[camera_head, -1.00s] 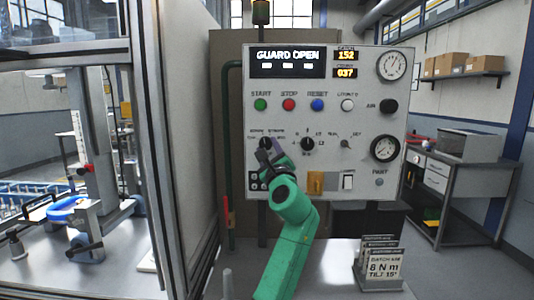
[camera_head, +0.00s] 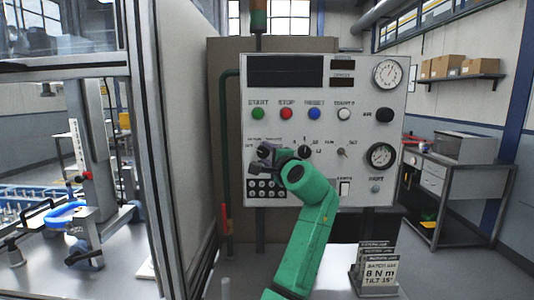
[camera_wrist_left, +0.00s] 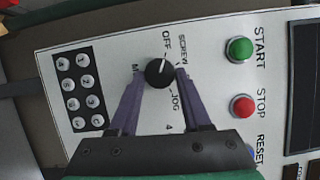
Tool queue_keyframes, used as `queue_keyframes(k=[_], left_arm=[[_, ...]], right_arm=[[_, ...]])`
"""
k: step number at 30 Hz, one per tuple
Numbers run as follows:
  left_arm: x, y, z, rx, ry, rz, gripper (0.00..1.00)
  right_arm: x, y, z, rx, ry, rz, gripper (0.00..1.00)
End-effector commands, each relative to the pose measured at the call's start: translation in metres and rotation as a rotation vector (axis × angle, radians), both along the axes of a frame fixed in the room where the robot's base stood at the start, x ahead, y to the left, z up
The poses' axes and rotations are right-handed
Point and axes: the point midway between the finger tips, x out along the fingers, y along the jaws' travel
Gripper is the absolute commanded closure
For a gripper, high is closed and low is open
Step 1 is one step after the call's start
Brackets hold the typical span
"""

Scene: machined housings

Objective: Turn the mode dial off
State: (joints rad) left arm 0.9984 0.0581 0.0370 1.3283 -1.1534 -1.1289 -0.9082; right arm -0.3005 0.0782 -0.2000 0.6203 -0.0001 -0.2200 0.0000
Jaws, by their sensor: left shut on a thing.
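The mode dial is a round black knob (camera_wrist_left: 159,73) with a white pointer line, on the light control panel (camera_head: 225,190). In the left wrist view its line points at the OFF label (camera_wrist_left: 167,42); SCREW and JOG labels lie around it. My left gripper (camera_wrist_left: 155,84) has its two purple fingers on either side of the knob, shut on it. In the head view my left gripper (camera_head: 262,160) is at the panel's left side and partly covers the dial. The panel's main display (camera_head: 284,70) is dark. My right gripper is not in view.
START (camera_head: 258,113), STOP (camera_head: 286,113) and RESET (camera_head: 314,113) buttons sit above the dial. A keypad (camera_head: 266,188) is just below it. Another black selector (camera_head: 305,151) is to the right. Batch cards (camera_head: 380,268) stand on the bench below.

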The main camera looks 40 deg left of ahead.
Motion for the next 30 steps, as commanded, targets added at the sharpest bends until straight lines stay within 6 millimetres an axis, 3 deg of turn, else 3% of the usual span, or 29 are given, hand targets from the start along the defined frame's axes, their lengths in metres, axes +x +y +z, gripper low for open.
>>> queue_keyframes(k=[21, 22, 24, 30], left_arm=[[0.0001, 0.0003, -0.0012, -0.073, -0.05, 0.0, 1.0], [0.0001, 0.0003, -0.0012, -0.073, -0.05, 0.001, 0.44], [0.0, 0.0004, -0.0011, -0.073, -0.049, 0.001, 0.22], [0.0, 0.0002, -0.0001, -0.07, -0.051, 0.0, 0.22]], right_arm=[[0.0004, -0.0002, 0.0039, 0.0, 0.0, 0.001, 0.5], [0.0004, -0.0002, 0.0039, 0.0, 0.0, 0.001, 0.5], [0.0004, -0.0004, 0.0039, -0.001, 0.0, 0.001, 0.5], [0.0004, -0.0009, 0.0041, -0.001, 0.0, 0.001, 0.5]])
